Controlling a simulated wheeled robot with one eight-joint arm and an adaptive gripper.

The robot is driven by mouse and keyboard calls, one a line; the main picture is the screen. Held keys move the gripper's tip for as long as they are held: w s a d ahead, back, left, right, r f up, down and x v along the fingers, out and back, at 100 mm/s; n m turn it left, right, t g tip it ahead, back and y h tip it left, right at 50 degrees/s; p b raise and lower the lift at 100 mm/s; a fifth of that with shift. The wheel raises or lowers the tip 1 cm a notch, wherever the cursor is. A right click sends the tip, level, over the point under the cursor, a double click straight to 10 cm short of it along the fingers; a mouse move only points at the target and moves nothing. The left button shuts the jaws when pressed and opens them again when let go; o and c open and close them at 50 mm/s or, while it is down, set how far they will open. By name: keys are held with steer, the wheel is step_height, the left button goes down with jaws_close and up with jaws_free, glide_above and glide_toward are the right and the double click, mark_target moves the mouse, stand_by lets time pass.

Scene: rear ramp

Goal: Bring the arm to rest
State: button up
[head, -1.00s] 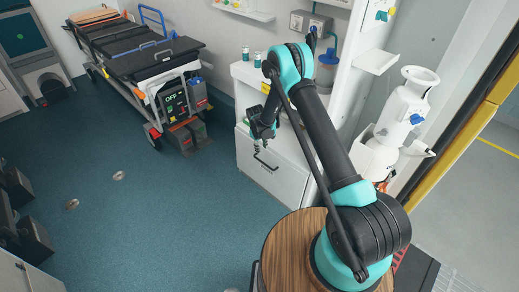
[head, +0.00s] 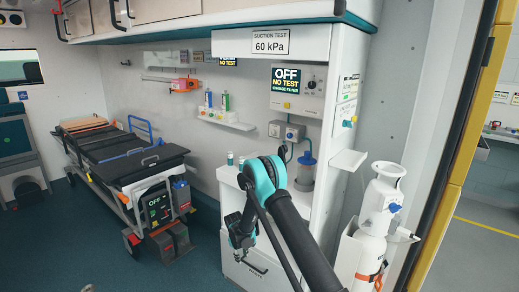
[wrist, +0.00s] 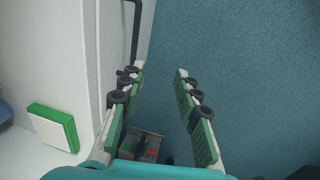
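My arm is bent, with its teal elbow (head: 262,177) high in front of the white cabinet. My gripper (head: 243,238) hangs below the elbow, in front of the cabinet's drawer front. In the wrist view my gripper (wrist: 160,75) has its two green-padded fingers apart, with nothing between them but blue floor. The fingers point down along the cabinet side. In the head view the fingertips are small and dark.
The white cabinet (head: 232,205) stands close behind my gripper, its dark handle (wrist: 135,35) beside the fingers. A stretcher (head: 130,165) is at the left, a white cylinder (head: 380,200) at the right. Floor (head: 60,240) at the left is clear.

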steer(key=s+d+r+m, duration=0.2)
steer(key=s+d+r, duration=0.3)
steer(key=r, duration=0.4)
steer(key=s+d+r+m+y, duration=0.1)
steer(key=s+d+r, duration=0.1)
steer(key=d+r, duration=0.6)
steer(key=s+d+r+m, duration=0.2)
steer(key=s+d+r, duration=0.25)
steer(key=r, duration=0.55)
steer(key=s+d+r+m+t, duration=0.1)
steer(key=s+d, duration=0.2)
steer(key=s, duration=0.5)
steer(key=s+d+r+m, duration=0.1)
steer(key=s+d, duration=0.3)
steer(key=s, duration=0.5)
steer(key=s+d+r+m+t, duration=0.1)
steer(key=s+d+r+m, duration=0.1)
steer(key=s, duration=0.7)
steer(key=shift+d+m+t, duration=0.3)
steer(key=shift+d+m, duration=0.3)
steer(key=shift+d, duration=0.6)
